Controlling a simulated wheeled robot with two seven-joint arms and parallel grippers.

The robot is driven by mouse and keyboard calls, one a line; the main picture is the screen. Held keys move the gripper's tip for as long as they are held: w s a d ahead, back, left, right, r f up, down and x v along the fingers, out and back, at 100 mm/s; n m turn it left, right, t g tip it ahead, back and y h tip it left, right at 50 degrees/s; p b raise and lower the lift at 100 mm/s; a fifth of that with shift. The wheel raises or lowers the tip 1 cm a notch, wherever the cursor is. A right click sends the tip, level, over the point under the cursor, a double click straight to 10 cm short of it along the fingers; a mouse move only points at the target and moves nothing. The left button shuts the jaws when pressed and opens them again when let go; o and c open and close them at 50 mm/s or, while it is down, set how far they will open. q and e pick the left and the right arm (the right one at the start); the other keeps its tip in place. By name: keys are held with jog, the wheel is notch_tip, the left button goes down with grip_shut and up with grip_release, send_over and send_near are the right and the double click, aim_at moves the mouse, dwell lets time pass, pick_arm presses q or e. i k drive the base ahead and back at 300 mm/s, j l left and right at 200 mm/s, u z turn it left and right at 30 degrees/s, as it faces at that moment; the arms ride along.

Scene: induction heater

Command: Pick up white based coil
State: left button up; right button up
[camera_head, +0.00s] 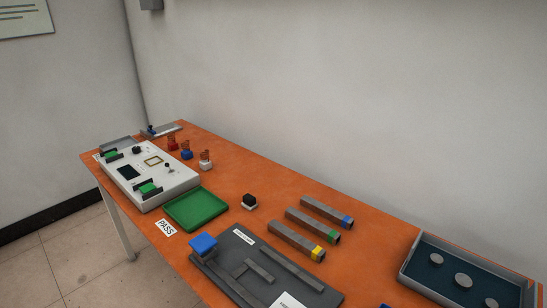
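The white based coil (205,162) stands upright on the orange table, a copper-coloured coil on a small white base. It is the nearest of a short row of coils, with the blue based coil (187,152) and the red based coil (172,144) behind it to the left. The white based coil is in the open, with nothing touching it that I can see. Neither of my grippers is in view.
A white heater box (150,190) stands left of the coils. A green tray (196,222), a black cube (250,200), a dark grey fixture (235,262) with a blue block, several grey bars (290,236) and a blue-lined tray (404,268) occupy the table. A wall runs behind.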

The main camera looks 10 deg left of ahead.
aim_at(205, 164)
jog(key=i+j+z, duration=0.1)
jog(key=j+z, duration=1.35)
jog(key=k+j+z, duration=0.1)
jog(key=j+z, duration=0.4)
